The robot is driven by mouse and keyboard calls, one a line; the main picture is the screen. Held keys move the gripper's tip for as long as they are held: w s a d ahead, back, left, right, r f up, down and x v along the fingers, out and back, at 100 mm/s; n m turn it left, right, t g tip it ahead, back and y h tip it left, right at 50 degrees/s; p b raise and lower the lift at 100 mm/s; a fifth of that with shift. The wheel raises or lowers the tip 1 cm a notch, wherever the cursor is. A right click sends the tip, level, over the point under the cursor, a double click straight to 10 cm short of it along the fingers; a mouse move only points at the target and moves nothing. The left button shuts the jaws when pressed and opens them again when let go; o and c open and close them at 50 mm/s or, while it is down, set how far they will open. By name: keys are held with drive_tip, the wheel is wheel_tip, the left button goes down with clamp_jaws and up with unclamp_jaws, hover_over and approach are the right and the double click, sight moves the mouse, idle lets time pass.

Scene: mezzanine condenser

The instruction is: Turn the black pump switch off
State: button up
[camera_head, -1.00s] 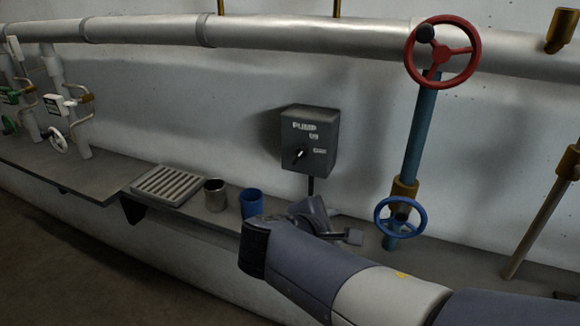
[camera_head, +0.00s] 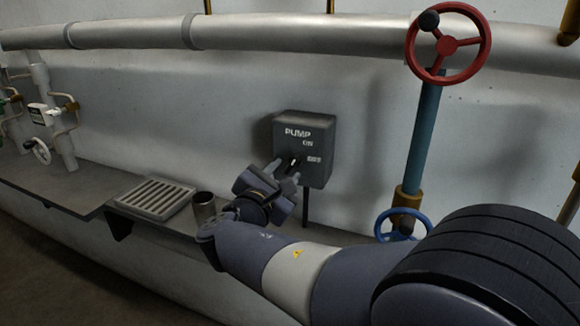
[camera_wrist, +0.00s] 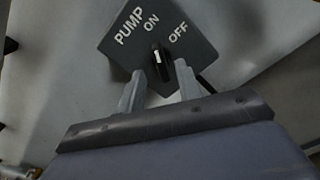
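The dark grey pump box (camera_head: 318,128) is fixed to the wall and reads PUMP, ON and OFF. Its small black switch knob (camera_wrist: 161,66) has a white mark pointing toward ON in the wrist view. The knob (camera_head: 292,162) also shows in the head view, partly behind my fingers. My gripper (camera_head: 286,172) is close in front of the box. In the wrist view my gripper (camera_wrist: 160,72) is open, one finger on each side of the knob's lower end. I cannot tell whether either finger touches it.
A blue valve wheel (camera_head: 402,224) and a red valve wheel (camera_head: 448,43) are on the pipe to the right. A metal cup (camera_head: 204,207) and a slatted grate (camera_head: 156,197) are on the ledge at the left. A silver pipe (camera_head: 270,33) runs above.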

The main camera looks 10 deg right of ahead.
sight(291, 166)
drive_tip(key=shift+x, duration=1.95)
drive_tip(key=shift+c, duration=0.2)
clamp_jaws()
